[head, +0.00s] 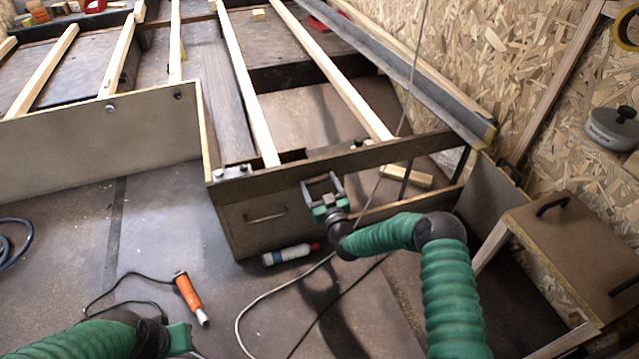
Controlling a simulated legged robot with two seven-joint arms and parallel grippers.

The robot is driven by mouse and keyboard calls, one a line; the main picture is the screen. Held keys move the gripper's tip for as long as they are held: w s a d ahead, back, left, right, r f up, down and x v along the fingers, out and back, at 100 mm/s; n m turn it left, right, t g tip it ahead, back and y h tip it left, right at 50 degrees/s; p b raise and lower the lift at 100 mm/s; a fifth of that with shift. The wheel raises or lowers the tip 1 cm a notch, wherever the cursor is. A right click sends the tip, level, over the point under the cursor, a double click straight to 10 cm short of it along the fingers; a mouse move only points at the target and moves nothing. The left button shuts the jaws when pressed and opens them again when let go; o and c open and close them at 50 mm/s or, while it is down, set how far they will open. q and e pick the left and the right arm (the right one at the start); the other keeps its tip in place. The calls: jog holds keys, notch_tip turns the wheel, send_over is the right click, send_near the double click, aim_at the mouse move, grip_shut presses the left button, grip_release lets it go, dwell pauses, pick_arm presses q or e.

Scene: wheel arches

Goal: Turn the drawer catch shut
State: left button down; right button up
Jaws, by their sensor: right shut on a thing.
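An orange-handled tool (190,298) with a black cord lies nearer. Pale cables cross the floor. A brown box (575,245) with black handles stands at right.

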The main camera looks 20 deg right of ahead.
jog(key=shift+s+a+f+n+p, duration=0.2)
jog(key=shift+n+p, duration=0.5)
jog(key=shift+n, duration=2.1)
jog(key=shift+w+a+f+n+p, duration=0.2)
jog(key=shift+n+p, duration=0.5)
jog(key=shift+n, duration=2.1)
jog(key=shift+s+a+f+n+p, duration=0.25)
jog(key=shift+n+p, duration=0.45)
jog(key=shift+n, duration=2.1)
jog(key=shift+w+f, duration=0.1)
jog(key=shift+w, duration=0.05)
jog(key=o, duration=1.4)
jog(key=shift+c, duration=0.2)
jog(key=shift+d, duration=0.1)
